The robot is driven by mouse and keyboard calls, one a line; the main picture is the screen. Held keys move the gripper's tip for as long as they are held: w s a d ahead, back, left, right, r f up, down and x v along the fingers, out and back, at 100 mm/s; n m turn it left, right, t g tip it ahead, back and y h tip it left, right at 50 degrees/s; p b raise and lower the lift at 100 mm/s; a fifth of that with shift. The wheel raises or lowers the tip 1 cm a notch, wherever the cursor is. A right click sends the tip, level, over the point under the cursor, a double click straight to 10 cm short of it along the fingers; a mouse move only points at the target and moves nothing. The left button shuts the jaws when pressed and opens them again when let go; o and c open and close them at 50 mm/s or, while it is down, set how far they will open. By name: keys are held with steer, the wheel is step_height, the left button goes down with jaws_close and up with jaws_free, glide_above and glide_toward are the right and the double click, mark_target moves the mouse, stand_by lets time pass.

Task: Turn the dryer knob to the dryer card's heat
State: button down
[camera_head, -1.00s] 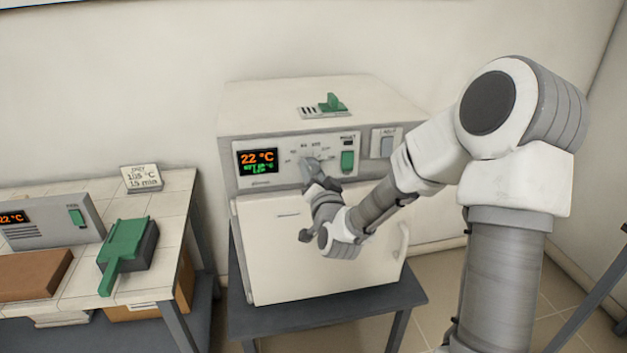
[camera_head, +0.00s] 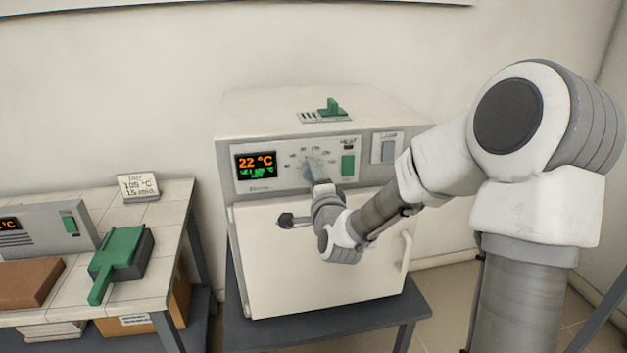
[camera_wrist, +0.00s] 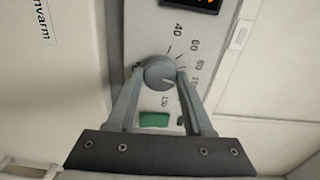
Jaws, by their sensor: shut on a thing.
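The dryer (camera_head: 318,255) is a cream box with a control panel. Its grey knob (camera_wrist: 159,72) sits in a ring of printed heat marks, with 40, 60 and 130 readable in the wrist view. My gripper (camera_wrist: 157,76) is shut on the knob, one finger on each side. In the head view my gripper (camera_head: 318,186) partly hides the knob (camera_head: 313,168). The knob has a pale line, but which mark it meets is hard to tell. The dryer display (camera_head: 256,166) reads 22 °C in orange over green text. The dryer card (camera_head: 138,187) reads 105 °C and 15 min.
A green HEAT switch (camera_head: 347,166) and a pale LAMP switch (camera_head: 388,150) are right of the knob. A green piece (camera_head: 331,107) stands on the dryer top. The left bench holds a green-topped block (camera_head: 121,255), a brown block (camera_head: 28,282) and another device (camera_head: 45,226).

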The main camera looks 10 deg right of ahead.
steer(key=shift+r+m, duration=0.1)
steer(key=shift+m, duration=0.5)
steer(key=shift+c, duration=1.5)
jaws_free()
steer(key=shift+s, duration=0.2)
